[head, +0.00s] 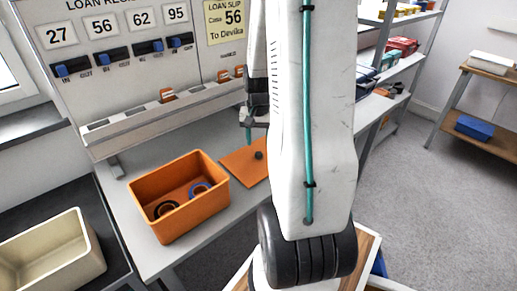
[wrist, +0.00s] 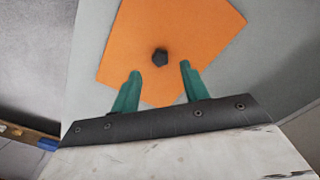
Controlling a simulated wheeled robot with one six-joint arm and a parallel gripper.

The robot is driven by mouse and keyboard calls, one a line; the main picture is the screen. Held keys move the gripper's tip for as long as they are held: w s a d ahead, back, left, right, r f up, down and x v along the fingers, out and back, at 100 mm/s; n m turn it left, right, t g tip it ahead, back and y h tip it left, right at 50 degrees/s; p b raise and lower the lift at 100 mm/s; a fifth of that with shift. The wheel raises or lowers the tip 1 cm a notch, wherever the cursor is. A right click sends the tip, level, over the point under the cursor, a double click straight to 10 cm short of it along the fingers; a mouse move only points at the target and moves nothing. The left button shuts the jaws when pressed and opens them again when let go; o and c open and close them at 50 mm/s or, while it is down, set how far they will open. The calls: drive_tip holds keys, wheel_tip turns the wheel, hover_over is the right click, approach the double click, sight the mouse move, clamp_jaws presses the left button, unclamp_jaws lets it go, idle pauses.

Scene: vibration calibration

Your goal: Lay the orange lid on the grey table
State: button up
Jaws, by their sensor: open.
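The orange lid (head: 238,168) lies flat on the grey table (head: 222,203), just right of the orange crate, partly hidden behind my arm in the head view. It has a dark knob at its middle, and the lid also shows in the wrist view (wrist: 190,40). My gripper (wrist: 158,68) has two green fingers, which are apart. The knob appears between and just beyond the fingertips, and nothing is held. In the head view only part of the gripper (head: 247,135) shows above the lid.
An open orange crate (head: 190,218) holds a dark ring and a blue ring. A beige bin (head: 75,262) stands on a dark surface at the left. A board (head: 120,50) with numbers, switches and a ledge rises behind the table. Shelves (head: 395,70) stand at the right.

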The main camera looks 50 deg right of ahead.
sight(258, 153)
wheel_tip(258, 153, up, 7)
drive_tip(key=a+r+n, duration=0.3)
drive_tip(key=a+r, duration=0.2)
drive_tip(key=a, duration=0.4)
drive_tip(key=a+r+n, duration=0.3)
drive_tip(key=a+r, duration=0.2)
drive_tip(key=a, duration=0.3)
drive_tip(key=s+a+r+n, duration=0.1)
drive_tip(key=s+a+n, duration=0.2)
drive_tip(key=s+a, duration=0.2)
drive_tip(key=s+a+r+n+t, duration=0.1)
drive_tip(key=s+a+r+n, duration=0.1)
drive_tip(key=s+a, duration=0.4)
drive_tip(key=shift+s+a+n, duration=0.3)
drive_tip(key=shift+a+n, duration=0.1)
drive_tip(key=shift+a, duration=0.7)
